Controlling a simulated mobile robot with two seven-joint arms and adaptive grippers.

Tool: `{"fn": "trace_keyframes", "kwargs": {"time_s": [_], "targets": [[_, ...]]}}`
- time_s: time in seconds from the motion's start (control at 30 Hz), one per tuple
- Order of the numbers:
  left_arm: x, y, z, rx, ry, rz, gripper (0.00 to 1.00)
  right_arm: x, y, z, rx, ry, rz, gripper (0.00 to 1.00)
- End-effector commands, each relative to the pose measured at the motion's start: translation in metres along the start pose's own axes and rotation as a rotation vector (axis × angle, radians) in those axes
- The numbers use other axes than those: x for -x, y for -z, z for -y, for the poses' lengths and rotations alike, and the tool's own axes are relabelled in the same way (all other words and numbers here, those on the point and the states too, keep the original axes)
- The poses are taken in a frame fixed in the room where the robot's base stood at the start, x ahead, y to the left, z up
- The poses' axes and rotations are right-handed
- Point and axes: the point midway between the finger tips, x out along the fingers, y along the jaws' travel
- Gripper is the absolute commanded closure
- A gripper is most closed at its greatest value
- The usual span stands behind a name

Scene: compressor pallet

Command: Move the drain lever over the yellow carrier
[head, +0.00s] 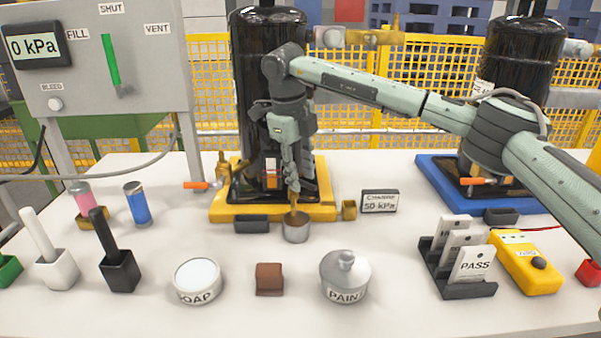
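The yellow carrier (225,211) lies on the white table and bears a tall black compressor tank (255,75). An orange lever (197,185), which looks like the drain lever, sticks out level to the left beside a brass fitting at the carrier's left edge. My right gripper (294,186) points down in front of the tank, above a small grey cup (296,232) with brown contents. A thin brown piece shows between fingertips and cup. I cannot tell whether the fingers hold it. My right gripper is well right of the lever. My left gripper is not in view.
A blue carrier (440,178) with another black tank and orange lever (478,181) stands at right. The gauge panel (100,60) reads 0 kPa. Tins, a brown block (270,279), brush-like tools, a card rack (470,290) and a yellow meter (525,262) line the front.

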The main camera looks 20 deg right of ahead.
Motion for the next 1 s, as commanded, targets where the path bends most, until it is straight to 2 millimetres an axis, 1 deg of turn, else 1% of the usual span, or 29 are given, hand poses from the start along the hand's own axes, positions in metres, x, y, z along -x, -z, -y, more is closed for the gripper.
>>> {"fn": "trace_keyframes", "kwargs": {"time_s": [0.07, 0.17, 0.4, 0.5, 0.6, 0.7, 0.77, 1.0], "targets": [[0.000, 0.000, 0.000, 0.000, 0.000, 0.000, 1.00, 0.006, -0.001, 0.000, 0.000, 0.000, 0.003, 0.68], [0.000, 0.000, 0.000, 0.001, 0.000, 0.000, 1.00, 0.020, -0.001, 0.000, 0.000, 0.001, 0.004, 0.68], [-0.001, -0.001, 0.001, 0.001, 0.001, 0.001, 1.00, 0.071, -0.001, 0.000, -0.001, 0.002, 0.005, 0.68], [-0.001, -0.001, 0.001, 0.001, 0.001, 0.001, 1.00, 0.091, -0.001, 0.000, 0.000, 0.001, 0.004, 0.68], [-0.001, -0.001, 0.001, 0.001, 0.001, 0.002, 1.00, 0.105, -0.001, 0.000, -0.001, 0.001, 0.002, 0.68], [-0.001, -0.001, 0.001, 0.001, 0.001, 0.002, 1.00, 0.115, -0.001, 0.000, 0.000, 0.001, 0.003, 0.68], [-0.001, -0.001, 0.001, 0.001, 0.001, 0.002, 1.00, 0.118, -0.001, 0.000, 0.000, 0.001, 0.002, 0.68], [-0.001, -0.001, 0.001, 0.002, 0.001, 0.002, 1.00, 0.120, 0.000, 0.000, 0.000, 0.000, 0.001, 0.68]]}}
